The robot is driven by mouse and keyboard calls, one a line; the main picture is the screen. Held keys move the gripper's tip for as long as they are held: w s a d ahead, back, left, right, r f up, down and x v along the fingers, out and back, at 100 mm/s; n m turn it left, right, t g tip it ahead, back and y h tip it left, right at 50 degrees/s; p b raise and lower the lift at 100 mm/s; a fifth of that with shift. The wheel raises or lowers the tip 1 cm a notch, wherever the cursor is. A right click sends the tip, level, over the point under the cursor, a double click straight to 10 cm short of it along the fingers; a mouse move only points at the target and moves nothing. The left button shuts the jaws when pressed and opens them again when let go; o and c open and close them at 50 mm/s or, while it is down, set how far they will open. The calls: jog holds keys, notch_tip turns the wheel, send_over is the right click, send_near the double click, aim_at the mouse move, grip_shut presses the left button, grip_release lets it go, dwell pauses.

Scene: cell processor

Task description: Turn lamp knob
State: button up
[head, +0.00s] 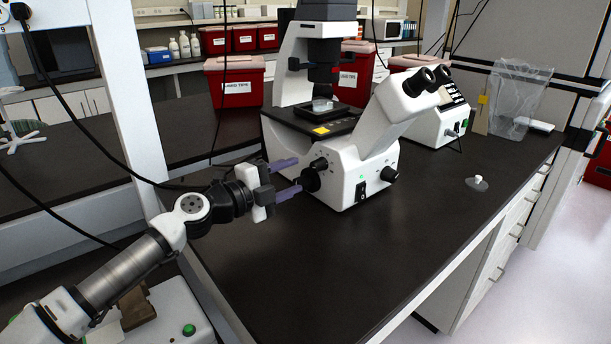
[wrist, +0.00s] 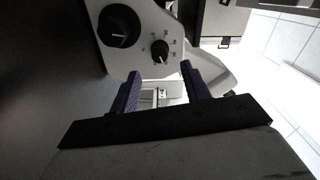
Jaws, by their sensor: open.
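The white microscope (head: 352,160) stands on the black bench. Its side has a small black knob (wrist: 160,50) ringed by marks, seen in the wrist view; this looks like the lamp knob. A larger plain black knob (wrist: 119,26) is beside it, up and to the left in that view. My gripper (head: 298,174) is open and empty at the microscope's left side. In the wrist view my gripper (wrist: 160,70) has its two purple fingers apart, with the small knob just beyond the tips and between them. I cannot tell whether they touch it.
The microscope's front has a black switch (head: 362,191) and another black knob (head: 389,174). Red bins (head: 235,82) stand behind. A white device (head: 432,120) and a small clear dish (head: 477,184) are to the right. The bench front is clear.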

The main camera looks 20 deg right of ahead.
jog(key=b+v, duration=0.1)
jog(key=v, duration=0.6)
jog(key=shift+s+a, duration=0.15)
jog(key=shift+a, duration=0.15)
jog(key=shift+r, duration=0.1)
